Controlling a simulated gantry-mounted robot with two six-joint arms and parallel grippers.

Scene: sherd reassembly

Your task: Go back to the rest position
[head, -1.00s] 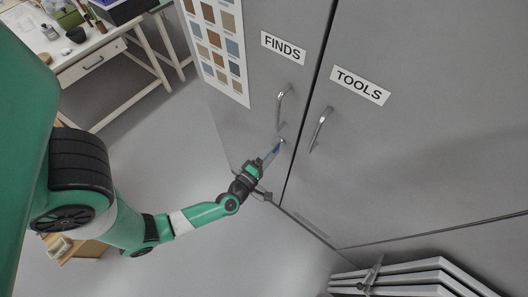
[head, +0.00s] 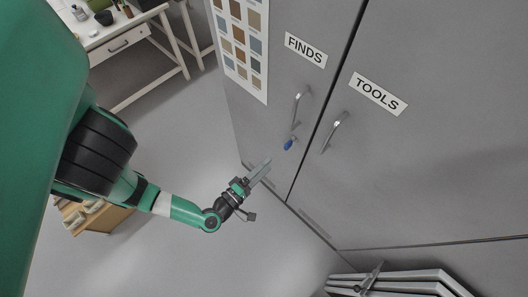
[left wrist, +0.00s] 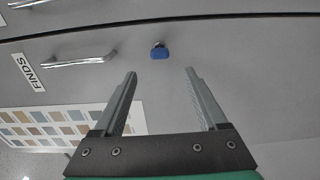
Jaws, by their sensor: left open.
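My left gripper (head: 262,168) is open and empty in front of the grey cabinet's FINDS door (head: 262,120), below its handle. A blue key (head: 288,144) sits in the lock under the FINDS handle (head: 298,108). In the left wrist view the key (left wrist: 159,52) shows beyond the open fingers (left wrist: 160,72), apart from them. My right gripper is not in view.
The TOOLS door (head: 400,150) with its handle (head: 335,131) is shut beside the FINDS door. A colour chart (head: 240,45) hangs on the FINDS door. A white table (head: 115,45) stands at upper left. The floor between is clear.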

